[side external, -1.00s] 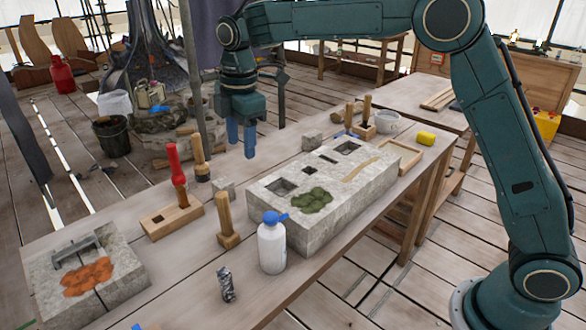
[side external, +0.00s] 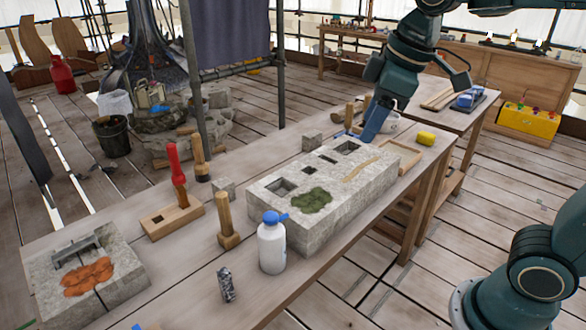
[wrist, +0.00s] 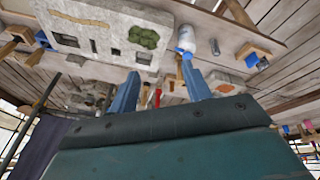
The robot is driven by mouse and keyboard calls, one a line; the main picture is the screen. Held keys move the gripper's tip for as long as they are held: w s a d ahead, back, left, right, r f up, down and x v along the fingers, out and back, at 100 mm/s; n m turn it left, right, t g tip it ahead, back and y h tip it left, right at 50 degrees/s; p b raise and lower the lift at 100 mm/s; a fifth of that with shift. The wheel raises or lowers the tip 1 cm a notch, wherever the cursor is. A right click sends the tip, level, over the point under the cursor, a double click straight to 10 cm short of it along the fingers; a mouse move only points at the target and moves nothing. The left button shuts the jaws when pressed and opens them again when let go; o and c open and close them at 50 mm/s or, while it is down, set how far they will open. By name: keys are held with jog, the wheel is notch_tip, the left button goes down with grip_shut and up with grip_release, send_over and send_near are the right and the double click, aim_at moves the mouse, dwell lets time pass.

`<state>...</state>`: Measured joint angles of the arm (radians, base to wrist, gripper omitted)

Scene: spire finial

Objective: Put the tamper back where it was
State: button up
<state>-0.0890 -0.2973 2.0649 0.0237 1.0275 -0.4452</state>
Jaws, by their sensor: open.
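Several upright wooden-handled tools stand on the bench, and I cannot tell for sure which is the tamper. One with a square wooden foot (side external: 228,224) stands near the white bottle. A red-handled tool (side external: 176,168) stands in a wooden holder (side external: 172,220) with another, empty hole. A tool with a dark foot (side external: 199,160) stands behind it. More handles (side external: 349,115) rise at the far end, partly hidden by my gripper. My gripper (side external: 373,128) is open and empty there, pointing down at a slant. Its two blue fingers (wrist: 160,92) show apart in the wrist view.
The big stone block (side external: 330,220) with moss and sockets fills the middle of the bench. A white bottle (side external: 271,248) with a blue cap stands in front.

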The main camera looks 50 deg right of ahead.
jog(key=s+d+f+m+t, duration=0.1)
jog(key=s+f+m, duration=0.4)
jog(key=s, duration=0.7)
jog(key=shift+d+f+m+t, duration=0.2)
jog(key=shift+d+m+t, duration=0.15)
jog(key=shift+d, duration=0.3)
